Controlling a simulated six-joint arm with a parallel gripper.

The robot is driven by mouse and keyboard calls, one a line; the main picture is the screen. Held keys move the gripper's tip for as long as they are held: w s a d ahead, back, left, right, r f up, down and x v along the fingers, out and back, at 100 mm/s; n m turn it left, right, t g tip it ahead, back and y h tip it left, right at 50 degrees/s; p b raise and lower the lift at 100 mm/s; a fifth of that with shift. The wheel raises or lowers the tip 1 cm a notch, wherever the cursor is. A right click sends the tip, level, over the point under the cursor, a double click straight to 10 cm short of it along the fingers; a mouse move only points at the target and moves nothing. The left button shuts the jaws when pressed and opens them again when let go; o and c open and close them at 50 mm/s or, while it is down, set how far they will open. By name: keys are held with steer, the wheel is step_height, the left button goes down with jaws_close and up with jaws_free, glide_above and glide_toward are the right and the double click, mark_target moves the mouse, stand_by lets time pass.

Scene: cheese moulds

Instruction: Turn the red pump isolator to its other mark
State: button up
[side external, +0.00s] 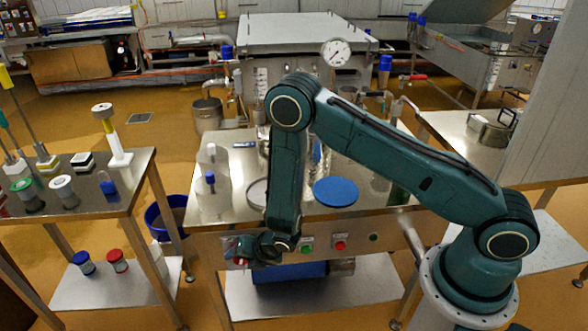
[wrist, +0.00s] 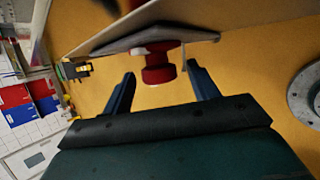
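The red pump isolator (wrist: 157,66) shows in the wrist view as a round red knob on a grey plate. It lies between and just beyond my two dark blue fingertips. My gripper (wrist: 161,72) is open, with a visible gap on both sides of the knob. In the side view my gripper (side external: 246,249) is at the front left panel of the steel table (side external: 215,240), and a bit of red (side external: 239,261) shows beside it. My wrist hides most of the isolator there. Its marks and pointing direction cannot be made out.
A green button (side external: 307,249) and a red button (side external: 340,245) sit on the same panel to the right. A blue bucket (side external: 168,215) stands left of the table. A side bench (side external: 90,195) is further left.

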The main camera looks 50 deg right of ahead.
steer(key=shift+s+r, duration=0.1)
steer(key=v, duration=1.3)
steer(key=shift+s, duration=0.2)
steer(key=shift+r, duration=0.15)
steer(key=w+a+f+n+h, duration=0.3)
steer(key=a+f+h, duration=0.1)
steer(key=f, duration=0.3)
steer(key=s+a+m+t+h, duration=0.1)
steer(key=s+a+t+h, duration=0.1)
steer(key=a+h, duration=0.4)
steer(key=shift+s+a+r+h, duration=0.25)
steer(key=shift+a+r+h, duration=0.05)
steer(key=shift+a+h, duration=0.1)
